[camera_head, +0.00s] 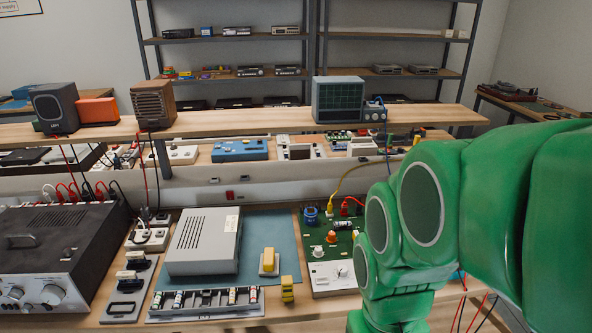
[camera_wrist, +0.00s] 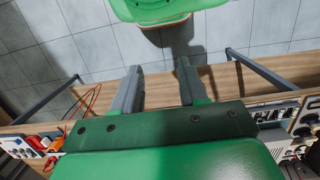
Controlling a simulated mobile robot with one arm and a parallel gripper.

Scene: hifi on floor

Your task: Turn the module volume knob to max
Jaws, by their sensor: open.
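The module is a green circuit board (camera_head: 329,240) on the bench, with a white panel (camera_head: 331,278) at its front. A small white knob (camera_head: 341,272) sits on that panel; its setting is too small to read. My green arm covers the right part of the module in the head view. My gripper (camera_wrist: 159,68) shows in the wrist view with its two grey fingers apart and nothing between them. It points toward the bench edge and tiled floor, apart from the module. The gripper is hidden behind my arm in the head view.
A hifi amplifier (camera_head: 50,260) stands at the left. A grey box (camera_head: 204,241) lies on a blue mat (camera_head: 284,238), with a small yellow block (camera_head: 287,289) near the module. A blue oscilloscope (camera_head: 339,99) is on the raised shelf. Cables rise behind the module.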

